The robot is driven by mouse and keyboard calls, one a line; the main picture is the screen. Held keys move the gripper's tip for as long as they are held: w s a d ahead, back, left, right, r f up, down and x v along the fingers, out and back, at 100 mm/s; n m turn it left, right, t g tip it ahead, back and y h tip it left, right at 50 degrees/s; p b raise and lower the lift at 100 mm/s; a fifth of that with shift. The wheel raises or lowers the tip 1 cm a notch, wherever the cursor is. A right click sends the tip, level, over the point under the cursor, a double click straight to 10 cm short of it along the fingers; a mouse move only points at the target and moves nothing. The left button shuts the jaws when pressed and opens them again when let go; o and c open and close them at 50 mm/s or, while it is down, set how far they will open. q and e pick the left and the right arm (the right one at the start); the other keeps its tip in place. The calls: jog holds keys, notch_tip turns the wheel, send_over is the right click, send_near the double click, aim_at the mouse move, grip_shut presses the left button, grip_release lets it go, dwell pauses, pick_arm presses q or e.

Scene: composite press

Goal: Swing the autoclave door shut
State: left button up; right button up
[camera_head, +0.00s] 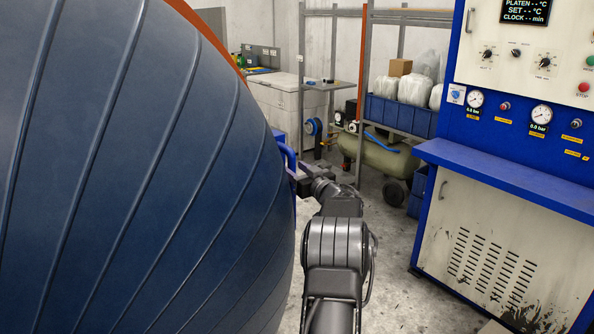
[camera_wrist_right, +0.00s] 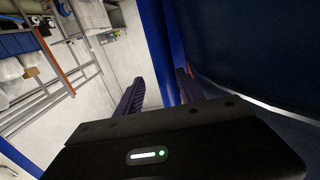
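The autoclave door (camera_head: 150,170) is a large dark blue dome with raised ribs. It fills the left half of the head view, with an orange-red rim (camera_head: 205,28) behind its upper edge. A blue handle (camera_head: 287,156) sticks out at its right edge. My right gripper (camera_head: 296,178) is at this handle. In the right wrist view a blue handle bar (camera_wrist_right: 164,60) runs between the two fingers of my right gripper (camera_wrist_right: 160,92). The fingers stand apart, with a gap between the left finger and the bar. My left gripper is not in view.
A blue and white press cabinet (camera_head: 510,230) with gauges stands at the right. A shelf rack with a blue bin (camera_head: 400,115) and a green tank (camera_head: 385,160) stand behind. Grey floor (camera_head: 400,270) is open between the door and the cabinet.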

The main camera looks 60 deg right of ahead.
jog(key=shift+s+a, duration=0.1)
jog(key=b+v, duration=0.2)
jog(key=v, duration=0.5)
jog(key=shift+s, duration=0.25)
jog(key=shift+c, duration=0.6)
